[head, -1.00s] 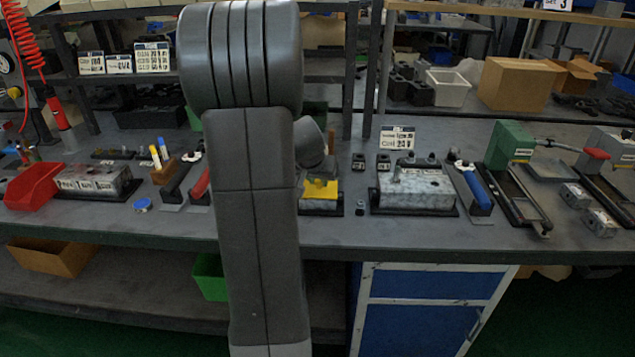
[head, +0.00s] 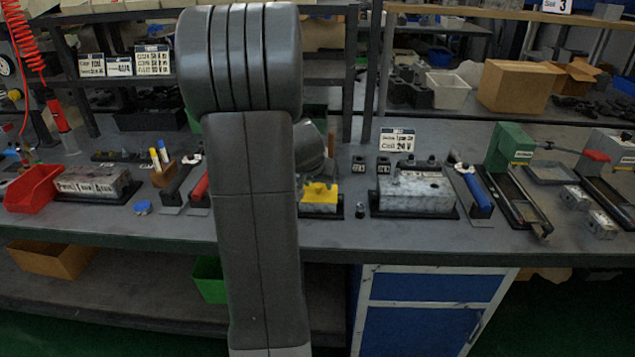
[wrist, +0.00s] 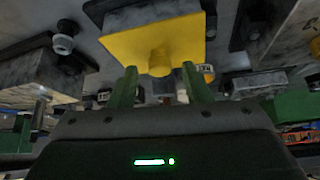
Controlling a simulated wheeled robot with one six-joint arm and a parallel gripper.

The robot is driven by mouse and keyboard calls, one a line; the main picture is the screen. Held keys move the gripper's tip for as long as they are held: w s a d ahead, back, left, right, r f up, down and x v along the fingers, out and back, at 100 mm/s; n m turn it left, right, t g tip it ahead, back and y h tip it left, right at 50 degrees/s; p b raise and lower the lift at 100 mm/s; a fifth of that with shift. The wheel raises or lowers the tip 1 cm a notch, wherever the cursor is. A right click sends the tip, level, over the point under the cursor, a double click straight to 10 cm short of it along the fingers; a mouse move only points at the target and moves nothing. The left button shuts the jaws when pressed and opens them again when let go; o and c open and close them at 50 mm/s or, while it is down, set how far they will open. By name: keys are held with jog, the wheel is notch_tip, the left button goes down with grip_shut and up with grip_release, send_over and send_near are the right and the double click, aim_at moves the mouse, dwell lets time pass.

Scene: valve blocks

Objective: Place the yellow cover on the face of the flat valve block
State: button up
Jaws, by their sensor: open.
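The yellow cover (head: 321,192) sits on a small grey block on the workbench, just right of my arm in the head view. In the wrist view the yellow cover (wrist: 152,44) is a flat plate with a round knob that points toward my gripper. My gripper (wrist: 157,82) has two green fingers, spread apart, with the knob between or just beyond their tips; contact cannot be told. A larger grey valve block (head: 418,190) stands on a dark base to the right. Another grey block (head: 92,184) with lettering lies at the left. My arm hides part of the bench and the gripper in the head view.
A blue-handled tool (head: 477,190) and a green-headed fixture (head: 510,147) stand right of the larger block. A red bin (head: 34,188) is at the far left. A small dark fitting (head: 360,210) stands between the cover and the larger block.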

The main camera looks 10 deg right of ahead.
jog(key=v, duration=1.1)
jog(key=shift+s+r+p, duration=0.2)
jog(key=shift+r+p, duration=0.05)
jog(key=shift+p, duration=0.15)
jog(key=shift+w+f, duration=0.1)
jog(key=shift+f, duration=0.05)
jog(key=b+x, duration=0.1)
jog(key=x, duration=1.1)
jog(key=shift+r, duration=1.1)
jog(key=shift+f, duration=0.1)
